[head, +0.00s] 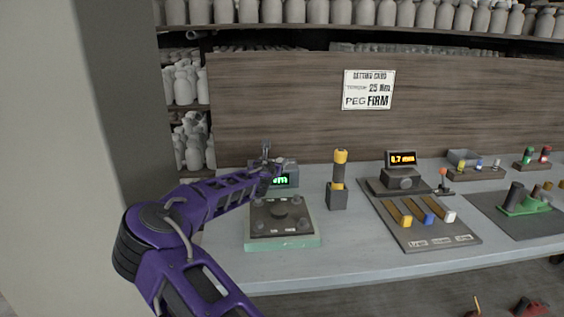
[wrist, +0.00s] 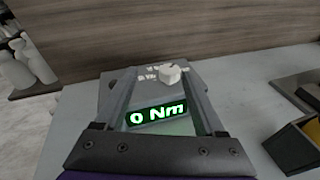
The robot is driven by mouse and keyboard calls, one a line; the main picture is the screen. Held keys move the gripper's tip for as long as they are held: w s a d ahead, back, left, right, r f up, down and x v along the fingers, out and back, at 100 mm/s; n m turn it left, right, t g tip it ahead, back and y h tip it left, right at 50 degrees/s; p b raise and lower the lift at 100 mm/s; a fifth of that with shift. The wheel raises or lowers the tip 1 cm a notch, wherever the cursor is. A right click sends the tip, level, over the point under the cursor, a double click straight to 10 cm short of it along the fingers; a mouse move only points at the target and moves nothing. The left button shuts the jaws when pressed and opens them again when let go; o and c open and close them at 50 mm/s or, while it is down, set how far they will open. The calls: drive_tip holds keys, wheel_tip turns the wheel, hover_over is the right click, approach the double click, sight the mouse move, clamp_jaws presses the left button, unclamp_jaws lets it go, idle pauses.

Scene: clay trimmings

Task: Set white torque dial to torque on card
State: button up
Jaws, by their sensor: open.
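The setting card (head: 369,89) on the wooden back panel appears to read torque 25 Nm, peg FIRM. The grey torque unit (head: 291,169) stands at the back left of the bench, partly behind my arm in the head view. Its green display (wrist: 158,114) reads 0 Nm in the wrist view. The white torque dial (wrist: 170,75) sits on top of the unit, a small block-like knob near small printed marks too blurred to read. My gripper (head: 266,151) is above the unit. In the wrist view its open fingers (wrist: 158,72) point toward the dial, with no clear contact.
A dark plate on a green base (head: 282,242) lies in front of the unit. A yellow-topped tool in a grey holder (head: 337,197) stands to the right. Further right is a board with colored pegs (head: 460,236) and an orange 0.7 mm display (head: 402,158). The bench front is clear.

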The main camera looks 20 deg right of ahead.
drive_tip(key=s+r+n+t+y, duration=0.1)
drive_tip(key=s+r+n+t, duration=0.2)
drive_tip(key=s+r, duration=0.15)
wheel_tip(320, 180, down, 7)
drive_tip(key=b, duration=0.1)
drive_tip(key=x, duration=0.8)
drive_tip(key=shift+d+r+b, duration=0.2)
drive_tip(key=shift+d+b, duration=0.1)
drive_tip(key=shift+d, duration=0.05)
clamp_jaws()
